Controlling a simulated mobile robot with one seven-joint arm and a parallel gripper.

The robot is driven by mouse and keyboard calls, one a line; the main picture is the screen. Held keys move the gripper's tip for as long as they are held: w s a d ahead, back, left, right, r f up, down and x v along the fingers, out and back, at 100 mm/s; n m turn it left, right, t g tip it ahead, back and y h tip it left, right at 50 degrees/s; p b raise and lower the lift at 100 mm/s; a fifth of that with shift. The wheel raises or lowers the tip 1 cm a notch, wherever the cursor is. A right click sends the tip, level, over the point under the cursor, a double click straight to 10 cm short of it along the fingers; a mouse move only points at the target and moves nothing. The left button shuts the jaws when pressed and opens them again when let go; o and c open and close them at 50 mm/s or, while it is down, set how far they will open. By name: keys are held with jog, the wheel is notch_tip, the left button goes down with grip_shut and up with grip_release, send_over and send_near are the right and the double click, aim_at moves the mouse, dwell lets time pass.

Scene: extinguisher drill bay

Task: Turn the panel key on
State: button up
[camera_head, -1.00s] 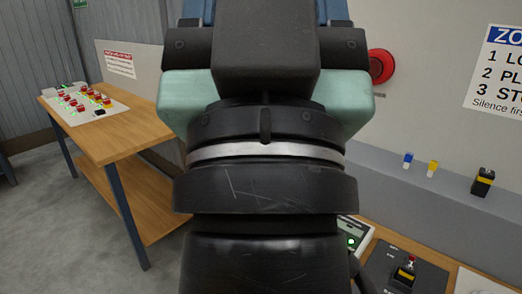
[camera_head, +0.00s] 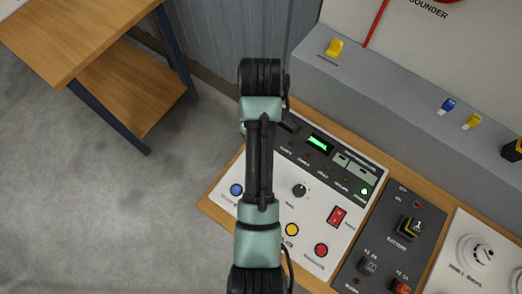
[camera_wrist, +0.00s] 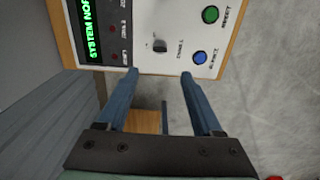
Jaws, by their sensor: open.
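The panel key (camera_wrist: 160,46) is a small dark piece on the white alarm panel (camera_wrist: 177,62), seen in the wrist view between the green display and the blue button. My gripper (camera_wrist: 160,73) has two blue fingers, spread apart and empty. In the wrist picture the key shows just beyond the fingertips, roughly midway between them, and no contact shows. In the head view the alarm panel (camera_head: 338,247) lies on the wooden bench below my arm. My arm covers part of it, and I cannot make out the key or the fingers there.
A blue button (camera_wrist: 199,57) and a green button (camera_wrist: 211,14) sit close to the key. A black knob (camera_head: 299,190), red rocker (camera_head: 337,215), yellow button (camera_head: 292,229) and red button (camera_head: 321,249) share the panel. A grey battery panel (camera_head: 385,243) stands right. Open floor lies left.

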notch_tip(320, 180, down, 12)
jog(key=shift+f, duration=0.2)
dwell(0.4)
grip_shut()
